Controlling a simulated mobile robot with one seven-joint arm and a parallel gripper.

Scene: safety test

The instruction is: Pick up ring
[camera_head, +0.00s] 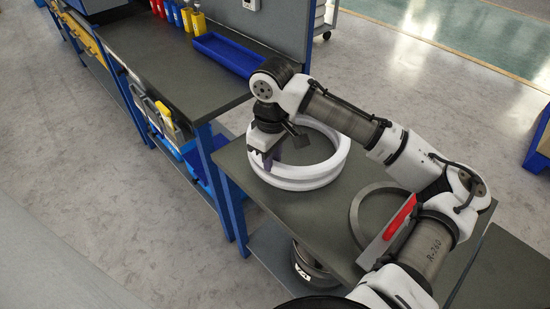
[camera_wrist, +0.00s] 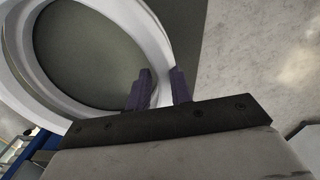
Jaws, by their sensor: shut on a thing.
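A large white ring (camera_head: 338,160) is over the dark table at the centre of the head view. It looks double, like two white hoops one above the other. My gripper (camera_head: 268,160) is at its left side, pointing down, with its purple fingers on either side of the rim. In the wrist view the fingers of my gripper (camera_wrist: 160,90) are close together with the white ring (camera_wrist: 150,38) wall between them. I cannot tell whether the ring rests on the table or is slightly raised.
The dark table (camera_head: 300,215) also holds a flat grey ring (camera_head: 358,215) and a grey plate with a red handle (camera_head: 400,217) at the right. A workbench (camera_head: 160,60) with a blue tray (camera_head: 228,52) and several coloured bottles stands at the upper left.

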